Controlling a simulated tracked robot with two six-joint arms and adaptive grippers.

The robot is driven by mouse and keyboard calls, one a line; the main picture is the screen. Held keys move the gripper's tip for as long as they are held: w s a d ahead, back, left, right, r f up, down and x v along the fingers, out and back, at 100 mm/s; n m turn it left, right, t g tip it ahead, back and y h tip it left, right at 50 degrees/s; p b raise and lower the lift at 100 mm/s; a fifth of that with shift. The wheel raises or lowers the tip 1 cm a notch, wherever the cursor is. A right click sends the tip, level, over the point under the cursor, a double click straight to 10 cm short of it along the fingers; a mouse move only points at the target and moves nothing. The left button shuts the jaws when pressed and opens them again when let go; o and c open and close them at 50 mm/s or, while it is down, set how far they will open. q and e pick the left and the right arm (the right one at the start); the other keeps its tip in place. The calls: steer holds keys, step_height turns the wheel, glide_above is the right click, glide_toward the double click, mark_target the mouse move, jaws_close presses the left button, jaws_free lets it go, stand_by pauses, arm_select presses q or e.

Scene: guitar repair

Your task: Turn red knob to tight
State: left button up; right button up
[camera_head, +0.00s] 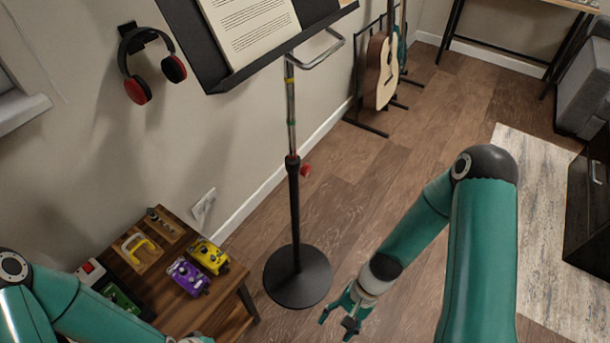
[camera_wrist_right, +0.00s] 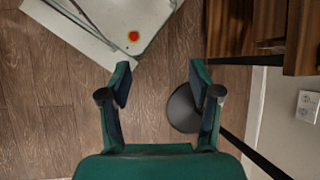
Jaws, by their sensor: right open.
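The red knob (camera_head: 305,170) sits on the right side of the black pole of the music stand (camera_head: 294,210), about midway up. My right gripper (camera_head: 337,317) is low and to the right of the stand's round black base (camera_head: 298,278), well below the knob and apart from it. In the right wrist view, my right gripper (camera_wrist_right: 163,88) is open and empty, with the stand's base (camera_wrist_right: 182,110) beyond its right finger. The knob cannot be made out in that view. My left arm enters at the lower left, but its gripper is out of view.
A wooden side table (camera_head: 221,306) with a yellow pedal (camera_head: 209,256) and a purple pedal (camera_head: 188,277) stands left of the base. Headphones (camera_head: 150,65) hang on the wall. An acoustic guitar (camera_head: 381,72) rests at the back.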

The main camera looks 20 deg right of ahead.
steer(key=w+r+m+t+y+b, duration=0.1)
steer(key=w+r+m+t+y, duration=0.3)
steer(key=w+m, duration=0.35)
steer(key=m+t+b, duration=0.1)
steer(key=m+t, duration=0.7)
steer(key=t, duration=0.5)
glide_toward(308, 172)
steer(key=shift+y, duration=0.4)
steer(key=x, duration=0.3)
steer(key=p+x, duration=0.1)
steer(key=x, duration=0.4)
steer(key=shift+w+f+p, duration=0.35)
steer(key=shift+w+f, duration=0.05)
steer(key=shift+w, duration=0.05)
steer(key=shift+x, duration=0.75)
